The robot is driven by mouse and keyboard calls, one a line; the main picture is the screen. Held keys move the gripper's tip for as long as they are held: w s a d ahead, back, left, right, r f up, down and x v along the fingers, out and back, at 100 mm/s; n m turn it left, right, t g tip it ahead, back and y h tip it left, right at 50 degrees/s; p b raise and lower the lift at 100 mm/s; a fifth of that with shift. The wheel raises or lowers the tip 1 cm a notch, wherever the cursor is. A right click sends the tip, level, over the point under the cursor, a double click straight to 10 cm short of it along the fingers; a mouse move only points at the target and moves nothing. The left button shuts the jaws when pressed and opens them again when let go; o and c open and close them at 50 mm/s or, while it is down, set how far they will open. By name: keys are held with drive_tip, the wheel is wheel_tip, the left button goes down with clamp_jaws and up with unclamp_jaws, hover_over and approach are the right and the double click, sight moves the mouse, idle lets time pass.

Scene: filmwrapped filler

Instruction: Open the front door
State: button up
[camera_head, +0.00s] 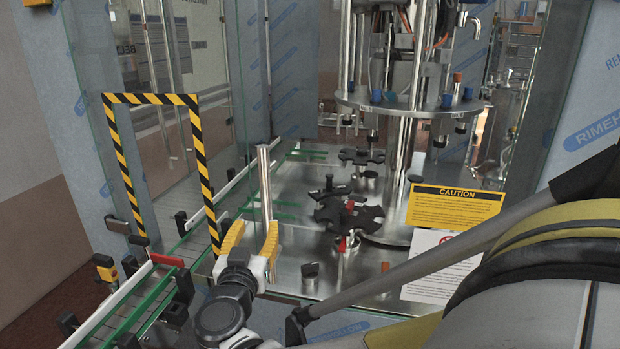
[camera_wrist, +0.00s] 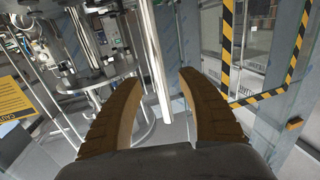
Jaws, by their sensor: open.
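The front door looks like a clear panel bearing a yellow caution label (camera_head: 455,205) and a white notice (camera_head: 440,263). Its edges are hard to make out, and I cannot tell whether it stands ajar. A vertical metal bar (camera_head: 264,180), apparently the door handle, stands left of the label. My gripper (camera_head: 256,224) is open at the bar's lower part, its yellow fingers pointing up. In the wrist view the bar (camera_wrist: 152,55) shows between the two spread fingers of my gripper (camera_wrist: 160,78). Whether either finger touches it is unclear.
A black-and-yellow striped frame (camera_head: 152,99) surrounds an opening at the left. A conveyor (camera_head: 125,308) with rails runs through it. Behind the panel are black star wheels (camera_head: 347,214) and a round filler head (camera_head: 410,105). Film-wrapped panels (camera_head: 590,120) stand at the right.

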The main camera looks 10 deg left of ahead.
sight(265, 207)
drive_tip(key=w, duration=1)
drive_tip(key=shift+a, duration=0.35)
clamp_jaws()
